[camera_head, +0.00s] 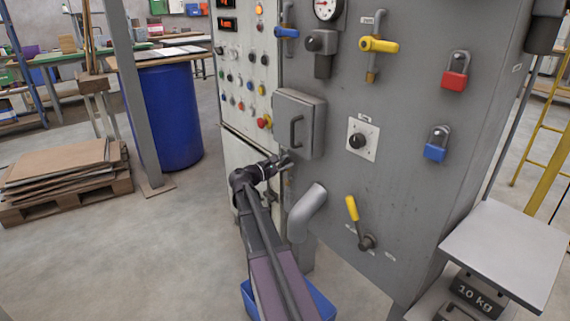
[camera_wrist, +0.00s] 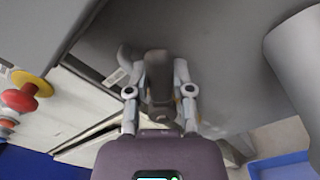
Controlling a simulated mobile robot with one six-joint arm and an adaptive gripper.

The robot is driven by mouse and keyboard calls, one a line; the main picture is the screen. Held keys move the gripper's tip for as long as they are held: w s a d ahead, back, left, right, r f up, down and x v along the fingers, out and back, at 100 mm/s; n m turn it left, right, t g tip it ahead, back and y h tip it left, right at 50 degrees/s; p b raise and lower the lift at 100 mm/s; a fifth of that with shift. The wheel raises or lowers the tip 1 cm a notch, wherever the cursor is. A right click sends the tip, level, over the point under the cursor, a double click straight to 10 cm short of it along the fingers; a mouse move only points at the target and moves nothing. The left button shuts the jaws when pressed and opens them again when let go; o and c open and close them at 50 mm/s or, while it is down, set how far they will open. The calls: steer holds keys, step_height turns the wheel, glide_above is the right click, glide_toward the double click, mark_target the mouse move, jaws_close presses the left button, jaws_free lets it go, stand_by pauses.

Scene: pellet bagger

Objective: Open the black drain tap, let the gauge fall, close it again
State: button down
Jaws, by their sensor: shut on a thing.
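The black drain tap's dark handle (camera_wrist: 157,66) stands between the two fingers of my gripper (camera_wrist: 160,85) in the wrist view. The fingers are closed on it from both sides. In the head view my gripper (camera_head: 282,162) is at the lower left of the grey panel, just below the grey box with a handle. The tap is mostly hidden there by my gripper, and I cannot tell whether it is open. The gauge (camera_head: 327,9) is at the top, cut by the picture's edge; its reading is too small to tell.
A bent grey pipe (camera_head: 306,212) sticks out just right of my arm. A blue tub (camera_head: 318,299) is on the floor below. A yellow lever (camera_head: 352,209) and a yellow valve handle (camera_head: 379,45) are further right. A red emergency button (camera_wrist: 20,97) shows left.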

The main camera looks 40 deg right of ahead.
steer(key=c, duration=0.6)
jaws_free()
steer(key=shift+o, duration=0.6)
steer(key=shift+d, duration=0.1)
steer(key=a, duration=1.2)
steer(key=shift+w, duration=0.15)
